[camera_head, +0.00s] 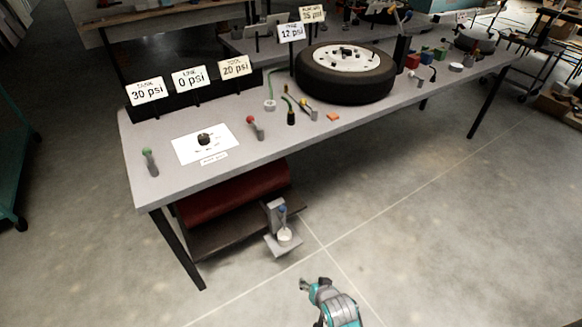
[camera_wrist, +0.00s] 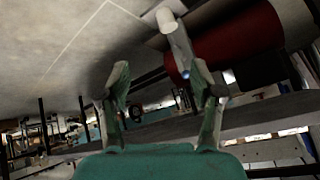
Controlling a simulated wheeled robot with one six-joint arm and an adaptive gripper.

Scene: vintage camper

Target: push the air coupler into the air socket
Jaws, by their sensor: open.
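My gripper (camera_head: 306,286) is open and empty over the floor, in front of the bench and apart from everything. In the wrist view its two fingers (camera_wrist: 162,84) stand wide apart with nothing between them. A short black fitting (camera_head: 291,117) with a thin hose stands on the bench in front of the tyre; it may be the air coupler. A small white ring-shaped piece (camera_head: 269,104) with a green hose lies to its left; it may be the air socket. Both are too small to identify for certain, and I cannot make them out in the wrist view.
A grey bracket (camera_head: 277,214) with a blue knob and white cup stands low before the red tank (camera_head: 235,193); the tank also shows in the wrist view (camera_wrist: 240,40). The bench (camera_head: 180,182) carries green and red levers, pressure signs and a tyre (camera_head: 345,85).

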